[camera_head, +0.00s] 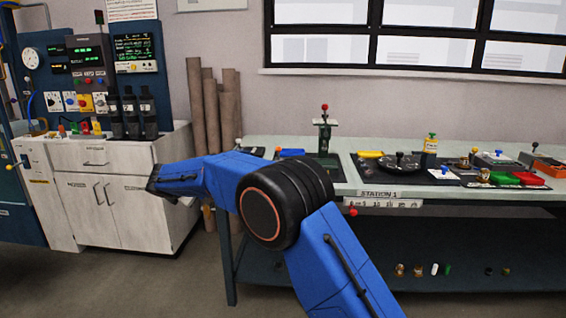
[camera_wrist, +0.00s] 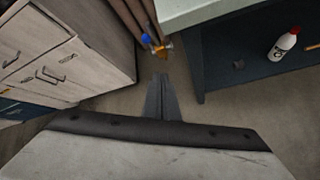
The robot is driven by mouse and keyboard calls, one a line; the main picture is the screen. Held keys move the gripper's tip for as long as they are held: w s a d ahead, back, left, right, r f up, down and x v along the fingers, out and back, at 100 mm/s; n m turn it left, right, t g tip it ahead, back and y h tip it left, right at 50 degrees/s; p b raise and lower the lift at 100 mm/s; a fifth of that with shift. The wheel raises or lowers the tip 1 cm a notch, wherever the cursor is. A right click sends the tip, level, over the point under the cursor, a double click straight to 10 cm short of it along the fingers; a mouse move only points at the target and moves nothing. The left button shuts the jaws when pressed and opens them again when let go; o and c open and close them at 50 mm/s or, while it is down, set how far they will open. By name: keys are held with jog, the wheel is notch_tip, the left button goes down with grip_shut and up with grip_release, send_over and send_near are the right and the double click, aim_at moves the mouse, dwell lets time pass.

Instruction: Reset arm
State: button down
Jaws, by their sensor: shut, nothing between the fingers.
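My arm stretches from the lower middle toward the left in the head view. Its far end (camera_head: 172,182) is in front of the white cabinet. In the wrist view my gripper (camera_wrist: 161,78) points over the bare floor, with its two dark fingers together and nothing held between them. It is apart from the cabinet and the bench.
The white cabinet (camera_head: 105,200) stands at left, with brown tubes (camera_head: 212,110) leaning beside it. The workbench (camera_head: 285,188) on the right carries several tools. A white bottle (camera_wrist: 283,46) stands on its lower shelf. The floor (camera_head: 150,285) in front is clear.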

jog(key=s+d+r+m+g+h, duration=0.1)
jog(key=s+d+r+m, duration=0.3)
jog(key=d, duration=0.8)
jog(key=w+d+r+m, duration=0.1)
jog(key=d+r+m, duration=0.3)
jog(key=d, duration=0.7)
jog(key=s+d+r+m+g, duration=0.1)
jog(key=s+d+r+m, duration=0.1)
jog(key=s+d, duration=0.45)
jog(key=s+d+r+m+g+h, duration=0.1)
jog(key=s+d+r+m, duration=0.15)
jog(key=d, duration=0.65)
jog(key=s+d+r+m, duration=0.1)
jog(key=s+d+m, duration=0.1)
jog(key=s+d, duration=0.45)
jog(key=s+d+f+m+g, duration=0.2)
jog(key=s+d+m, duration=0.6)
jog(key=s+d, duration=0.85)
jog(key=s+d+f+m, duration=0.1)
jog(key=s+f+m, duration=0.2)
jog(key=s, duration=0.7)
jog(key=s+d+f+m+y, duration=0.1)
jog(key=s+d+f+m, duration=0.1)
jog(key=s+f+m, duration=0.2)
jog(key=s+f, duration=0.3)
jog(key=s, duration=0.3)
jog(key=shift+d, duration=0.3)
